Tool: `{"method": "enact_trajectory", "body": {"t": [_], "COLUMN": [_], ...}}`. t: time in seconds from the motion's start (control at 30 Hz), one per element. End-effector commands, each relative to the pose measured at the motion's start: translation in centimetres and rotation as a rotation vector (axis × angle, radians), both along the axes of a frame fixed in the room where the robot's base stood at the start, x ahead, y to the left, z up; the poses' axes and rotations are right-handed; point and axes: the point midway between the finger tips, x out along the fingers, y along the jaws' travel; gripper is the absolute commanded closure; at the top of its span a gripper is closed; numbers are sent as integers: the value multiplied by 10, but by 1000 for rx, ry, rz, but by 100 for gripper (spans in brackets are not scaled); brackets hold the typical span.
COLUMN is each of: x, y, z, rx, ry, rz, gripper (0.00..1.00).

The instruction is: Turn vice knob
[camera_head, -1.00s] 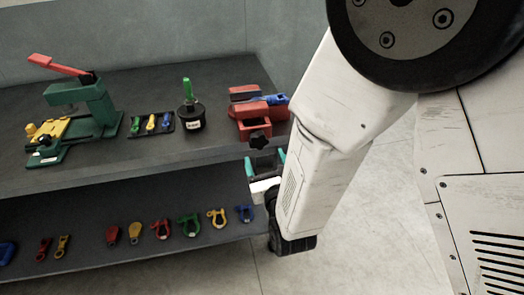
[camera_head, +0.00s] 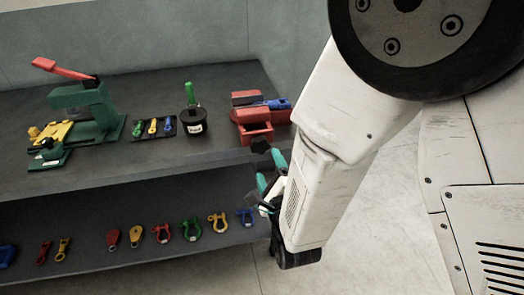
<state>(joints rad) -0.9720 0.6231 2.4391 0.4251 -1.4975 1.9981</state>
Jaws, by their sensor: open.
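The red vice (camera_head: 251,123) stands at the right end of the upper shelf, with a blue piece (camera_head: 277,104) in it. Its black star-shaped knob (camera_head: 261,146) faces the front, at the shelf's edge. My gripper (camera_head: 268,172) has teal fingertips and is just below and in front of the knob. It is open and empty. In this view the fingertips look close to the knob; I cannot tell whether they touch it. Part of my gripper is hidden behind my white arm.
A green press with a red lever (camera_head: 88,105), a small tray of coloured tools (camera_head: 154,129) and a black pot (camera_head: 193,122) stand on the upper shelf (camera_head: 120,167). Several coloured shackles and tags lie on the lower shelf (camera_head: 150,268). The floor at right is clear.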

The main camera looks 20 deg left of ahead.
Motion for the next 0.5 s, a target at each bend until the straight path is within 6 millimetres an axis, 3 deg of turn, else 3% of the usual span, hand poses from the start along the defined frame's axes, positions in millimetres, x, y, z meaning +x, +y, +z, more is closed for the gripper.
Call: {"method": "enact_trajectory", "body": {"t": [0.5], "x": [2], "y": [2], "z": [0], "rx": [-1255], "ry": [-769], "rz": [1], "gripper": [28]}}
